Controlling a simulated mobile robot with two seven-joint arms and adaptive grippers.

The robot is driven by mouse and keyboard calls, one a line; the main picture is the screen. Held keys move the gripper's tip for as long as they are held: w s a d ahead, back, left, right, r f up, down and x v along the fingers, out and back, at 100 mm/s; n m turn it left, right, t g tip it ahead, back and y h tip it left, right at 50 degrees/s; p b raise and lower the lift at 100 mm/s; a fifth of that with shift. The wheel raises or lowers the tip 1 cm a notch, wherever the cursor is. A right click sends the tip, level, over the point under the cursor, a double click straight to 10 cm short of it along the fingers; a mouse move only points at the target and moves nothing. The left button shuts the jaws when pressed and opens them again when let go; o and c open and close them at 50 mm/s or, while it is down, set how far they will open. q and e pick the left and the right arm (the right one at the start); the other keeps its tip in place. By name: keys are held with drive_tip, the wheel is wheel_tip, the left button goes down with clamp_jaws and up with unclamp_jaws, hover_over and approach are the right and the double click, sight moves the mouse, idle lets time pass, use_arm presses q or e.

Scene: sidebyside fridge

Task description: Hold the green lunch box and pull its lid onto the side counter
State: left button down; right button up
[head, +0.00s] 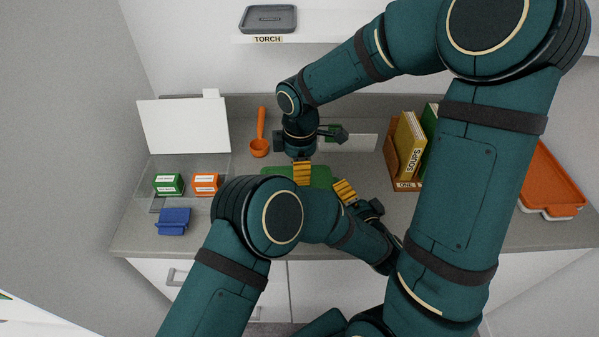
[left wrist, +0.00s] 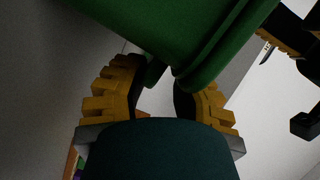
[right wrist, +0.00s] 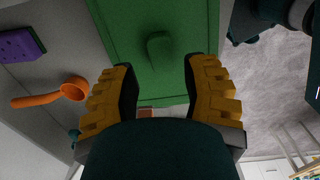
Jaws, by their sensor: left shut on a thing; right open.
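The green lunch box (head: 321,177) stands on the grey counter (head: 135,232), largely hidden behind my arms in the head view. My left gripper (head: 342,189) is at its right side. In the left wrist view the box (left wrist: 185,35) fills the top, and the left fingers (left wrist: 163,95) are shut around a small green tab of it. My right gripper (head: 302,174) points down over the box from behind. In the right wrist view the right fingers (right wrist: 160,85) are open and empty, with the green lid (right wrist: 125,25) and its raised knob (right wrist: 158,48) ahead of them.
An orange ladle (head: 260,135) lies behind the box. At left are a clear tray with green (head: 168,184) and orange (head: 206,183) small boxes, and a blue bin (head: 173,221). At right are upright books (head: 408,140) in a holder and an orange tray (head: 550,180).

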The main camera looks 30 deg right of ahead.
wheel_tip(320, 180, up, 10)
drive_tip(key=shift+f, duration=0.25)
drive_tip(key=o, duration=0.3)
drive_tip(key=shift+r, duration=0.1)
drive_tip(key=shift+n, duration=0.3)
drive_tip(key=f, duration=0.9)
drive_tip(key=d+f, duration=0.1)
drive_tip(key=f, duration=0.4)
drive_tip(key=shift+s+f, duration=0.2)
drive_tip(key=shift+s, duration=0.15)
clamp_jaws()
